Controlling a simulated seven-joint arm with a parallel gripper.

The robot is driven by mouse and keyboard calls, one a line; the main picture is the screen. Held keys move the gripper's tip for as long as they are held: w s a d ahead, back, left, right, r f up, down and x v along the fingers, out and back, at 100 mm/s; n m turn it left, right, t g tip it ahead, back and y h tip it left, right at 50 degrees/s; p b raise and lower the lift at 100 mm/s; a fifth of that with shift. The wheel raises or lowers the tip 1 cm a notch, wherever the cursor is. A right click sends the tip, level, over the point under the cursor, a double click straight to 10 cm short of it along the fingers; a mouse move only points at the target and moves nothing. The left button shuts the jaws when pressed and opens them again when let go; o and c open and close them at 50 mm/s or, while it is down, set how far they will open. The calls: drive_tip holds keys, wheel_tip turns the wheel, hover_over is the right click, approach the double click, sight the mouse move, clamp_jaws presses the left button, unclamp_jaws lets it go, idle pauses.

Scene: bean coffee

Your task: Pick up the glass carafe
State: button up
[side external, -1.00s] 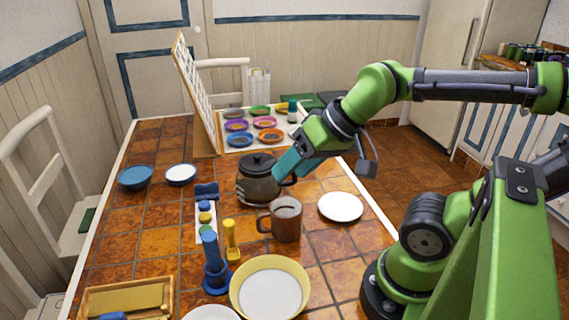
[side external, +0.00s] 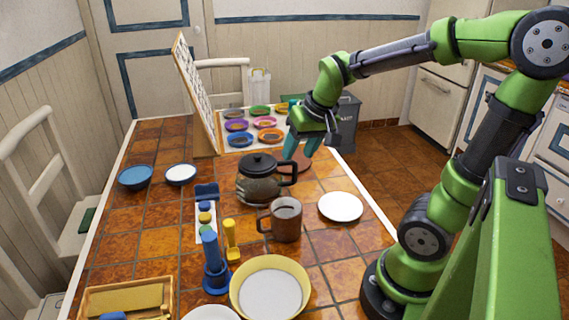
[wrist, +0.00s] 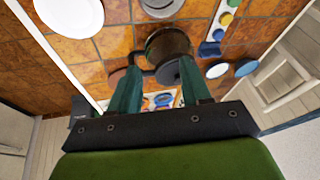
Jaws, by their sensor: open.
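The glass carafe (side external: 257,188) stands upright on the tiled table, with dark contents, a black lid and a black handle (side external: 288,170) on its right side. My gripper (side external: 299,152) is open and empty, its teal fingers pointing down just behind and right of the carafe, near the handle. In the wrist view the carafe (wrist: 168,44) lies ahead of the spread fingers, with its handle toward the left finger. My gripper (wrist: 160,72) shows no hold on it; whether a finger touches the handle I cannot tell.
A brown mug (side external: 286,222) stands close in front of the carafe, and a white plate (side external: 340,207) lies to its right. A flat reddish-brown disc (side external: 302,163) lies behind the handle. Colored bowls (side external: 239,139) and an upright board (side external: 196,95) stand at the back.

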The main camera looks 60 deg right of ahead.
drive_tip(key=g+h, duration=0.1)
drive_tip(key=h, duration=0.1)
approach(296, 172)
drive_tip(key=shift+m, duration=0.3)
drive_tip(key=x, duration=1)
drive_tip(key=shift+s, duration=0.1)
clamp_jaws()
idle(0.8)
